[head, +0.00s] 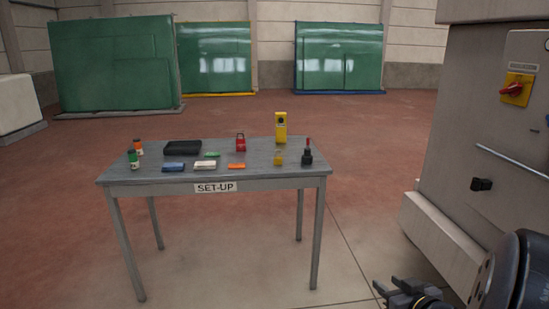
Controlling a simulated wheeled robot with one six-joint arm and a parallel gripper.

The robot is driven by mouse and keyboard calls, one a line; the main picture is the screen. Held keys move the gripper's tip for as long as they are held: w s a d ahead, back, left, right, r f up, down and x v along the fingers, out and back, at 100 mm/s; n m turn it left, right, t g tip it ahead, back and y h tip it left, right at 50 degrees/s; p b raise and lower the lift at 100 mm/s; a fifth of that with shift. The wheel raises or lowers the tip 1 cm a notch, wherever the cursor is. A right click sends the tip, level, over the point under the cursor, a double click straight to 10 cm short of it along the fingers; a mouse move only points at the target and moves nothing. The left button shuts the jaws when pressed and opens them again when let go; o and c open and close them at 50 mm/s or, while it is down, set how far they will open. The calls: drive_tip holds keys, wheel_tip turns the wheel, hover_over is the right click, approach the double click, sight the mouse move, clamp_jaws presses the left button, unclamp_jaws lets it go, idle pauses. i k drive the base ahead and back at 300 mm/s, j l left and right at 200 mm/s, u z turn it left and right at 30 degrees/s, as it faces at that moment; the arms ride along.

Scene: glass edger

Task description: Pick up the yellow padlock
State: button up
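The yellow padlock (278,159) is a small yellow item near the front right of the grey table (145,178) marked SET-UP. It stands just left of a dark bottle with a red tip (307,155). My gripper (388,287) is at the lower right of the head view, well to the right of the table and far from the padlock. Its fingers look apart with nothing between them. Part of it is cut off by the lower edge of the picture.
A tall yellow device (281,127) stands behind the padlock, and a red padlock-like item (240,143) is to its left. An orange piece (237,166), a black tray (183,148) and small items share the table. A grey machine (466,130) stands at right. Floor between is clear.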

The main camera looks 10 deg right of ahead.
sight(277, 160)
drive_tip(key=i+j, duration=0.15)
drive_tip(key=i, duration=0.35)
drive_tip(key=i+j, duration=0.2)
drive_tip(key=i, duration=0.3)
drive_tip(key=i+j, duration=0.15)
drive_tip(key=i, duration=0.4)
drive_tip(key=i+j, duration=0.15)
drive_tip(key=i, duration=0.35)
drive_tip(key=i+j, duration=0.15)
drive_tip(key=i, duration=0.35)
drive_tip(key=z, duration=0.05)
